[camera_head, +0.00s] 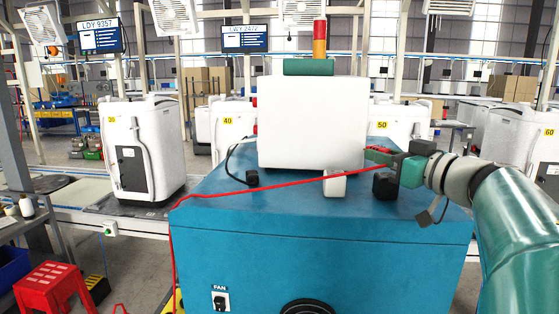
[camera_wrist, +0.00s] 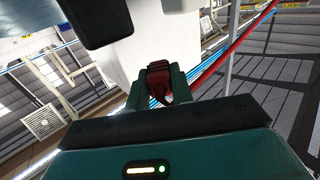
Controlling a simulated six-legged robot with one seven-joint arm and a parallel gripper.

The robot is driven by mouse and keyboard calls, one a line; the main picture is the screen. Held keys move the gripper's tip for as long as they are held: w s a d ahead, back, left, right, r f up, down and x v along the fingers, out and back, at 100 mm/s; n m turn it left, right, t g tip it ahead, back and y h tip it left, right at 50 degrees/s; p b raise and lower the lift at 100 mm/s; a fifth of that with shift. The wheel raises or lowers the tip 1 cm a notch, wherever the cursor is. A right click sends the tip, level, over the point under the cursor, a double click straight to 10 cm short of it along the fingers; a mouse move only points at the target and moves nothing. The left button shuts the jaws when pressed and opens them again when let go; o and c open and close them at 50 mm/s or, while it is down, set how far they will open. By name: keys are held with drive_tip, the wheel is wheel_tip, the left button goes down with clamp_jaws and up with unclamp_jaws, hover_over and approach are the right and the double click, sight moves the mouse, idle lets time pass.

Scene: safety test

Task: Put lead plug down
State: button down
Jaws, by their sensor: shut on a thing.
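My gripper (camera_head: 376,154) is at the right side of the white box on the blue cabinet, above the cabinet top. In the wrist view my gripper (camera_wrist: 158,92) is shut on the red lead plug (camera_wrist: 158,76), which sits between its green fingers. The red lead (camera_head: 280,184) runs from near my gripper leftward across the cabinet top and down over its left edge. In the wrist view the plug is close to a white surface; whether it touches or enters anything there cannot be told.
The white box (camera_head: 310,122) carries a red and yellow beacon (camera_head: 319,40). A small white block (camera_head: 334,185) and a black block (camera_head: 384,186) stand on the blue cabinet (camera_head: 330,255) near my gripper. The cabinet's front left top is mostly clear. A red stool (camera_head: 48,285) stands at lower left.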

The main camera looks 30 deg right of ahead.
drive_tip(key=shift+f, duration=1)
drive_tip(key=shift+f, duration=0.6)
drive_tip(key=c, duration=1.2)
unclamp_jaws()
drive_tip(key=shift+r, duration=0.2)
drive_tip(key=s+d, duration=0.1)
drive_tip(key=s, duration=1.1)
drive_tip(key=shift+r, duration=0.45)
